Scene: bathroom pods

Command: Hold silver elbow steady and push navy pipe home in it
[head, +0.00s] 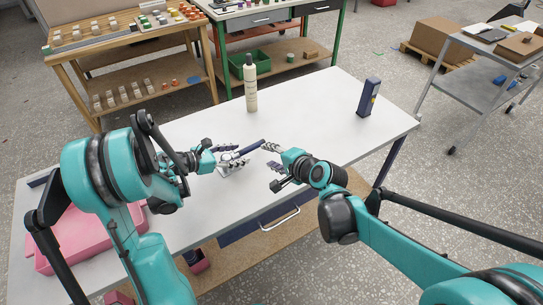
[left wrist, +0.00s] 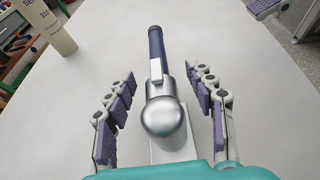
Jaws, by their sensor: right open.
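The silver elbow (left wrist: 164,112) sits in the middle of the left wrist view, on a pale grey block (left wrist: 178,150). The navy pipe (left wrist: 156,46) points away from the elbow, its near end at the elbow's far side; how deep it sits in it I cannot tell. The pipe also shows in the head view (head: 250,147), slanting up to the right. My left gripper (head: 233,160) is open, its purple-padded fingers on either side of the elbow with gaps. My right gripper (head: 271,157) is open near the pipe's outer end, apart from it as far as I can see.
A cream bottle (head: 251,86) and a dark blue box (head: 368,97) stand toward the back of the white table (head: 310,115). A pink tray (head: 80,240) lies at the left, partly behind my left arm.

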